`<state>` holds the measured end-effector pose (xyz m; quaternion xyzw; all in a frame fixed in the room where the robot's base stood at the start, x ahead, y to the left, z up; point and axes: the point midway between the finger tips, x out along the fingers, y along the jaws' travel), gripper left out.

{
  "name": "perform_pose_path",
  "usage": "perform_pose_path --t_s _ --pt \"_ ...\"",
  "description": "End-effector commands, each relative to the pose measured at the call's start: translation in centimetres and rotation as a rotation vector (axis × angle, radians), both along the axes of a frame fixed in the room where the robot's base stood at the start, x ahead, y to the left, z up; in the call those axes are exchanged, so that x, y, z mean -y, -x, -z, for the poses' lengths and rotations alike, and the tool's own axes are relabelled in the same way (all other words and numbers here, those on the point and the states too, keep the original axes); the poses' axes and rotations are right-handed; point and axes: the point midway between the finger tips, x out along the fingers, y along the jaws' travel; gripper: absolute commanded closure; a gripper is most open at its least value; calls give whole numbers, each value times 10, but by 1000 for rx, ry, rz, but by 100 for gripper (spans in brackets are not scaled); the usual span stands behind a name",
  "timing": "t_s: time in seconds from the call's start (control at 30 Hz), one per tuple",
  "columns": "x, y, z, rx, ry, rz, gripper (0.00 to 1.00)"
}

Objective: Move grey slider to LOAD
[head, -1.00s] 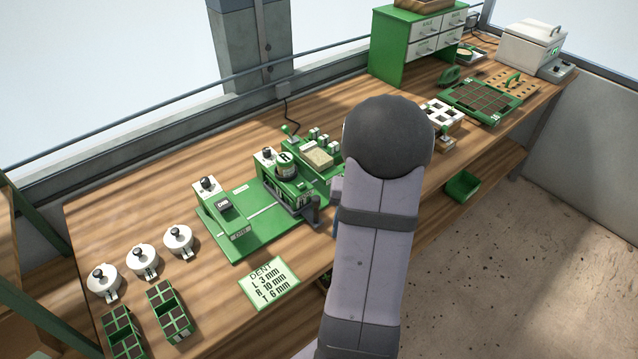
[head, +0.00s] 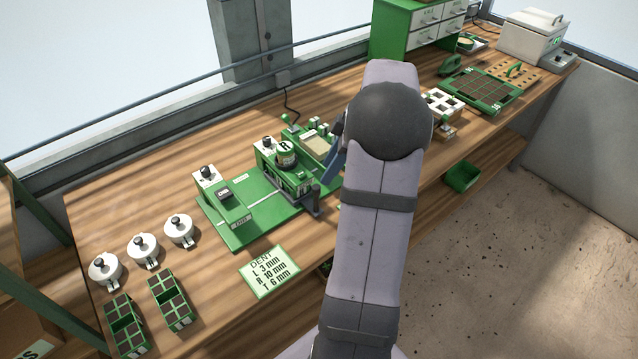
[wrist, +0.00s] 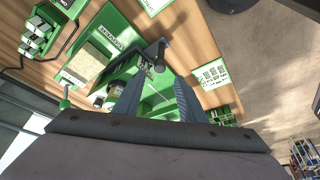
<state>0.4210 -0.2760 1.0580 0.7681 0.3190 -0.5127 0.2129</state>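A dark grey upright handle (head: 315,200) stands at the front right end of the green seeder (head: 262,212); I take it to be the grey slider, but no LOAD mark is readable. In the wrist view the dark grey handle (wrist: 158,52) shows just beyond my fingertips, apart from them as far as I can tell. My gripper (wrist: 158,84) is open, with two blue-grey fingers apart and nothing visibly held. In the head view my gripper (head: 336,158) is partly hidden behind my arm, above and right of the handle. My arm hides part of the seeder's right side.
A white DENT card (head: 269,277) lies in front of the seeder. Three white lidded pots (head: 143,249) and two green cell trays (head: 171,301) stand at the left. A green drawer cabinet (head: 391,38) and a large seed tray (head: 482,92) are farther back right.

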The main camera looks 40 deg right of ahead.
Motion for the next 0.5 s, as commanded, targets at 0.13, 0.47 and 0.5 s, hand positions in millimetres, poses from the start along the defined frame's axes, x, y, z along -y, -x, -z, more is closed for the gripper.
perform_pose_path --t_s 0.13,0.47,0.5 --pt "-1 -1 2 0 0 -1 63" --pt "-11 -10 33 -4 -4 -1 63" --pt "-13 -11 38 -4 -2 -1 63"
